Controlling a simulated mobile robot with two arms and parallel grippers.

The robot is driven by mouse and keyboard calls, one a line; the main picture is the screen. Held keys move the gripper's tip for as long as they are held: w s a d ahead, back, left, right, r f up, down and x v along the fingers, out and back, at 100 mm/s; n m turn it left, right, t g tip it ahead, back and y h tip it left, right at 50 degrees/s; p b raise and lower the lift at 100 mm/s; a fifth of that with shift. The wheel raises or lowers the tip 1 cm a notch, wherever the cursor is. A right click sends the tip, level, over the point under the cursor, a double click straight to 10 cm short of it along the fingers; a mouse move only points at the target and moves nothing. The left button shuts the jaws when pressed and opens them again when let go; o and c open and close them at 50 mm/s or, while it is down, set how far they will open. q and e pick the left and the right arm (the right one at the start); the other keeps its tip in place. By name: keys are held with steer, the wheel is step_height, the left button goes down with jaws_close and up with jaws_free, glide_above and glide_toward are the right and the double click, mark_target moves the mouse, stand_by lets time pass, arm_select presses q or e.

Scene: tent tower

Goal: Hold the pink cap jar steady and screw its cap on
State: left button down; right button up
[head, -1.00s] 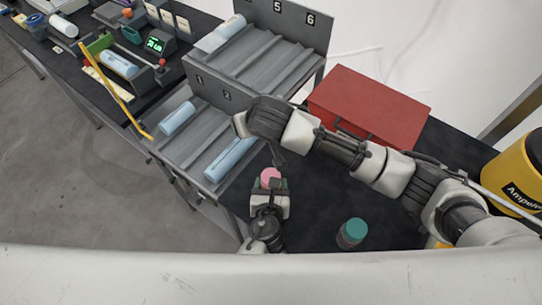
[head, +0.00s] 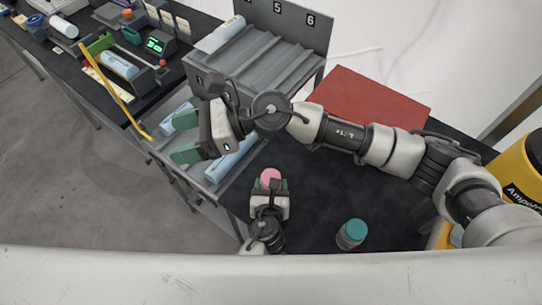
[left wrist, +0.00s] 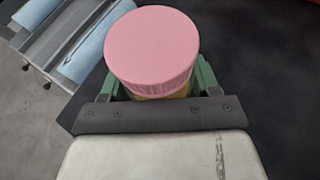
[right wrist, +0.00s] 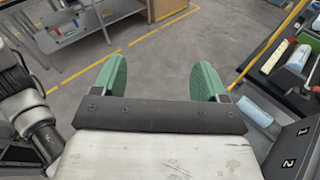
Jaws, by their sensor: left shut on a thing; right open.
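The pink cap jar stands on the dark table, its pink cap (head: 270,175) on top of it. In the left wrist view the pink cap (left wrist: 152,47) fills the upper middle, with a thin yellowish strip of jar below it. My left gripper (head: 269,186) is shut around the jar just under the cap. Whether the cap is fully tightened cannot be told. My right gripper (head: 178,152) is open and empty, raised over the grey roller rack, left of the jar. In the right wrist view its green fingers (right wrist: 158,80) are spread with only floor beyond.
A teal-capped jar (head: 351,233) stands to the right on the dark table. A red box (head: 370,105) lies behind. The grey rack (head: 262,62) with blue rolls is at the left. The table between the two jars is clear.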

steer(key=s+d+f+n+h, duration=0.1)
steer(key=d+f+n+h, duration=0.4)
steer(key=f+n+h, duration=0.4)
steer(key=n+t+h, duration=0.3)
steer(key=n+h, duration=0.3)
steer(key=n, duration=0.3)
glide_above(271, 175)
steer(key=f, duration=0.2)
steer(key=a+f, duration=0.1)
steer(key=shift+s+f, duration=0.25)
steer(key=shift+s, duration=0.05)
steer(key=shift+d+f+h, duration=0.15)
steer(key=shift+d+h, duration=0.15)
steer(key=shift+d, duration=0.25)
steer(key=shift+f, duration=4)
